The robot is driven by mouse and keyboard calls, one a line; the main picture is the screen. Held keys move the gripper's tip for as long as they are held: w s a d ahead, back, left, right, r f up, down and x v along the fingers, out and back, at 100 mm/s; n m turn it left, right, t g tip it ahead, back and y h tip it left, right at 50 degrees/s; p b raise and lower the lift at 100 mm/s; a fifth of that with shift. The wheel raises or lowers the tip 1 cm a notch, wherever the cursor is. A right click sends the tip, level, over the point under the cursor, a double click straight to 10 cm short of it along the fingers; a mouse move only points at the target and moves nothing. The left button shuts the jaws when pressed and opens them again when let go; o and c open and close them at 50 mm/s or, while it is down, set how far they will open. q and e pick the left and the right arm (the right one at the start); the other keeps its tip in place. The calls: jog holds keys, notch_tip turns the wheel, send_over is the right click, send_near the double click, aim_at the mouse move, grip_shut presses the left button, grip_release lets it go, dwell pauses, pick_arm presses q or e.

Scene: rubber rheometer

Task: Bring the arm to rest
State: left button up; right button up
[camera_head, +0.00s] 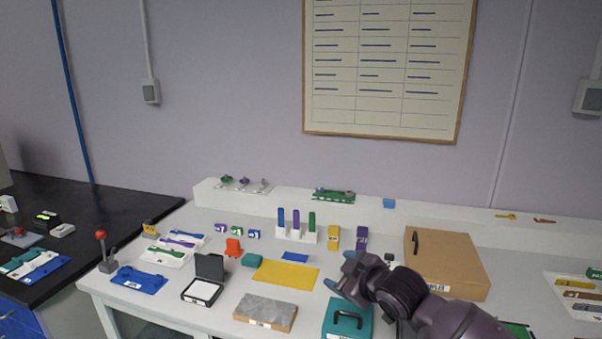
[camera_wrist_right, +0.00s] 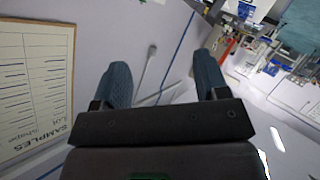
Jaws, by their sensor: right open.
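My right gripper (camera_head: 338,272) reaches in from the lower right in the head view, above the white table (camera_head: 225,262). Its blue-tipped fingers point left and stand apart. In the right wrist view the two fingers of the right gripper (camera_wrist_right: 160,82) are spread with nothing between them. Beyond them are the wall and part of the room. A teal case (camera_head: 338,318) with a dark handle sits below the gripper in the head view. My left gripper does not show in either view.
A cardboard box (camera_head: 450,262) stands right of the gripper, close to my arm. A yellow mat (camera_head: 286,275), a grey slab (camera_head: 265,312) and an open black case (camera_head: 204,289) lie to its left. A rack (camera_head: 296,234) with coloured markers stands behind. A paper chart (camera_head: 388,65) hangs on the wall.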

jog(key=s+d+f+m+h, duration=0.2)
jog(key=s+d+f+m, duration=0.2)
jog(key=s+d+f, duration=0.2)
jog(key=s+d+f+m+h, duration=0.3)
jog(key=s+d+f, duration=0.3)
jog(key=s+f, duration=0.5)
jog(key=s+d+f+m+h, duration=0.2)
jog(key=s+d+f+m, duration=0.3)
jog(key=s, duration=1)
notch_tip(320, 180, down, 4)
jog(key=shift+d+r, duration=0.15)
jog(key=shift+d, duration=0.7)
